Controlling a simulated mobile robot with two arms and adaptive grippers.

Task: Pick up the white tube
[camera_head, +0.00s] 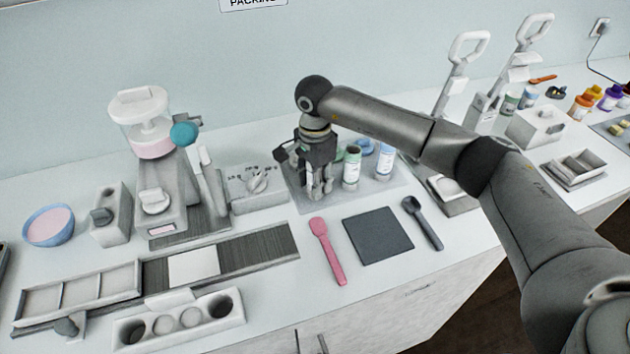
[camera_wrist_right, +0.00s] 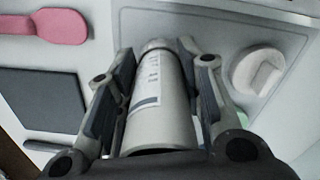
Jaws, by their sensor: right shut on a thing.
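My right gripper (camera_head: 319,192) points down over the grey tray behind the pink spatula. In the right wrist view its fingers (camera_wrist_right: 158,88) are shut on the white tube (camera_wrist_right: 158,105), one finger on each side. The tube is pale with a printed label, and its near end is towards the camera. In the head view the fingers mostly hide the tube. I cannot tell whether it touches the tray. My left gripper is not in view.
A green-topped tube (camera_head: 352,166) and a blue-labelled tube (camera_head: 384,163) stand close to the right of the gripper on the tray (camera_head: 395,190). A pink spatula (camera_head: 327,250), dark mat (camera_head: 378,235) and dark scoop (camera_head: 423,222) lie in front.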

